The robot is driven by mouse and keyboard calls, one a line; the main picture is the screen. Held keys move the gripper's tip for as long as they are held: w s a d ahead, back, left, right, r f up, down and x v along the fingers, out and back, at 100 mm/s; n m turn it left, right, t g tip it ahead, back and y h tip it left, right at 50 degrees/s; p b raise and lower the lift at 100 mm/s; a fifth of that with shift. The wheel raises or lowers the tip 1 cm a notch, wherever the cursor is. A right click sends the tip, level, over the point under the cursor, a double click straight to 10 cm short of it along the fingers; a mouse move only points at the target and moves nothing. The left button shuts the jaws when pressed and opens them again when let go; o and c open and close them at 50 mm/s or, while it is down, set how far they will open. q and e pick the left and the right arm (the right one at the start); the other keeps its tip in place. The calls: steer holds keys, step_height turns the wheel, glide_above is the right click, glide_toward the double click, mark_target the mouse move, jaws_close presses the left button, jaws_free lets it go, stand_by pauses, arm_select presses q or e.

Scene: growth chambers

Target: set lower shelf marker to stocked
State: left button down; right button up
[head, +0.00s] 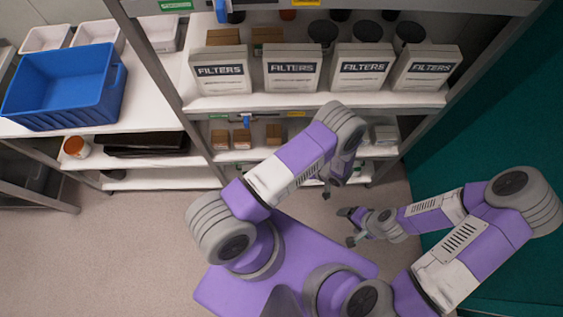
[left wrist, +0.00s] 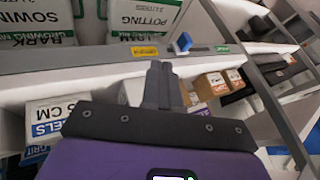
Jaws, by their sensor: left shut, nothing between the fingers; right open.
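In the head view a blue marker (head: 246,121) sits on the rail below the filters boxes. Another blue marker (head: 222,10) is on the top rail. I cannot tell which head-view rail this is. My left gripper (left wrist: 158,68) is shut and empty, its tips close to that rail and beside the marker; contact is unclear. My right gripper (head: 347,228) is open and empty, low in front of the shelves.
White filters boxes (head: 292,69) stand above small brown boxes (head: 242,139). A blue crate (head: 65,88) is on the left shelf, near dark trays (head: 140,143). A grey shelf post (head: 155,65) stands between the bays. The floor (head: 110,260) at left is clear.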

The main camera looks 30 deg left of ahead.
arm_select(q)
steer(key=s+a+f+b, duration=0.1)
steer(key=a+f+b, duration=0.1)
steer(key=a+f, duration=0.6)
steer(key=shift+s+a, duration=0.15)
steer(key=shift+a, duration=0.55)
arm_select(e)
step_height(320, 180, down, 2)
steer(key=shift+f, duration=0.1)
arm_select(q)
steer(key=shift+a, duration=0.1)
